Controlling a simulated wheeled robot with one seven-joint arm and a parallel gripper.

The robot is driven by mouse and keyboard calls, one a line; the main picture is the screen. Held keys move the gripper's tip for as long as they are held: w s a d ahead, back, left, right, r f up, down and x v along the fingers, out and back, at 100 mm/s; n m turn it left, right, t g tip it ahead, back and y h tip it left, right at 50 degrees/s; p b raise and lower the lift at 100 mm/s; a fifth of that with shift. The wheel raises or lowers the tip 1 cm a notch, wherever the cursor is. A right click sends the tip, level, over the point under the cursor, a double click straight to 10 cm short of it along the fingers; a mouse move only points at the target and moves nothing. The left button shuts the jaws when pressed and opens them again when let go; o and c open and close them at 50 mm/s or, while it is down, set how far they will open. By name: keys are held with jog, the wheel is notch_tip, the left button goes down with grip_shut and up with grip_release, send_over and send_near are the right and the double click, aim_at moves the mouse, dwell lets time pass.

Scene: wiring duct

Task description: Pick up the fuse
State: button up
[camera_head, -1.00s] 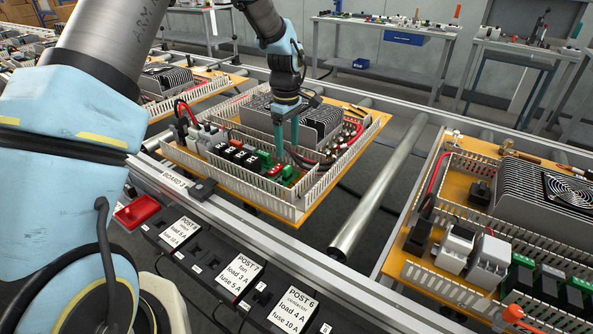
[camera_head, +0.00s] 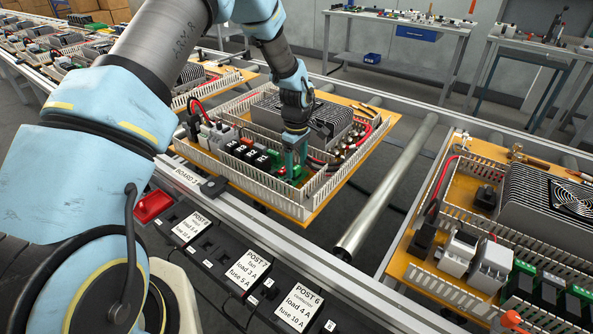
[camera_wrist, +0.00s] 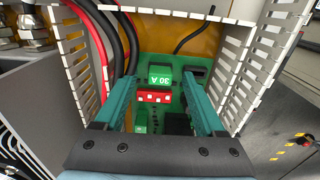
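A green fuse marked 30 A (camera_wrist: 160,79) sits on the green circuit board (camera_wrist: 150,60) inside the slotted wiring duct. My gripper (camera_wrist: 159,82) points down at it, its two teal fingers apart, one on each side of the fuse in the wrist view. I cannot tell whether either finger touches it. A red block with white squares (camera_wrist: 154,97) shows between the fingers, nearer to the palm. In the head view my gripper (camera_head: 297,167) is low over the front right of the board's components, and its fingers hide the fuse's place.
White slotted duct walls (camera_wrist: 249,62) flank the fingers closely. Black and red cables (camera_wrist: 128,35) run beside the left finger. A finned heatsink (camera_head: 300,112) stands behind the gripper. A red tray (camera_head: 153,206) and labelled posts line the front rail.

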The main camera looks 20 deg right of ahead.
aim_at(297, 167)
grip_shut()
dwell(0.3)
notch_tip(297, 167, up, 10)
jog(key=b, duration=0.3)
dwell(0.4)
jog(key=shift+r, duration=0.2)
jog(key=shift+r+p, duration=1.3)
jog(key=shift+r, duration=0.55)
